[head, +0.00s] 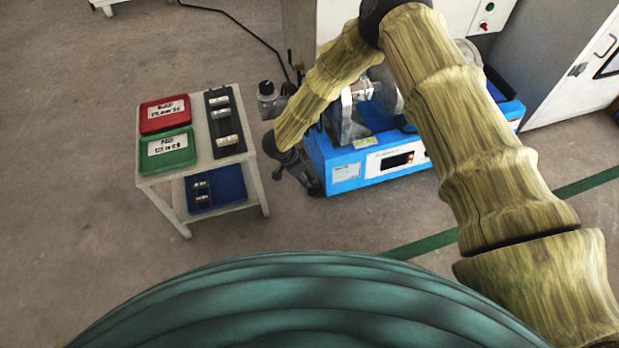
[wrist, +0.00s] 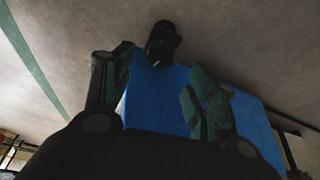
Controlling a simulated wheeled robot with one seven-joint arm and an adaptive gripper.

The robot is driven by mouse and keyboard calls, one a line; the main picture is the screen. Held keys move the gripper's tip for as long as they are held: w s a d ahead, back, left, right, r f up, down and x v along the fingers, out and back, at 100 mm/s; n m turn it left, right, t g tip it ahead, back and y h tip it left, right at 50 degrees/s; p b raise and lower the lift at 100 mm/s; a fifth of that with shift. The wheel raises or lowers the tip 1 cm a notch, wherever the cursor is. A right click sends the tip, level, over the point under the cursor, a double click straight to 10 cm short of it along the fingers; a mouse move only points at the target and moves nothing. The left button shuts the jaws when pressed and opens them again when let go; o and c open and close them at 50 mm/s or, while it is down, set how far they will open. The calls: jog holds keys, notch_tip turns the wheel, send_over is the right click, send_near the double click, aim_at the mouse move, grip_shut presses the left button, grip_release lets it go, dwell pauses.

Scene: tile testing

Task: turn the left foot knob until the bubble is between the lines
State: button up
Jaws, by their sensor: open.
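The blue machine (head: 345,172) stands on the floor, with a lit display on its front. My gripper (head: 298,182) is at its front left corner, pointing down, fingers apart. In the wrist view, my open gripper (wrist: 158,78) has the blue base (wrist: 158,100) between and behind its fingers. A black knob-like part (wrist: 163,42) shows beyond the fingertips at the base's edge, apart from both fingers; it looks like the left foot knob. In the head view I cannot separate it from my dark gripper. A small yellow-green strip (head: 364,143) on the base may be the level; its bubble is too small to read.
A light table (head: 151,183) stands left of my gripper. It holds a red tray (head: 164,101), a green tray (head: 167,162) and a black holder (head: 229,150), with a blue bin (head: 225,183) below. A grey cabinet (head: 560,60) stands at right. The floor in front is clear.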

jog(key=v, duration=0.6)
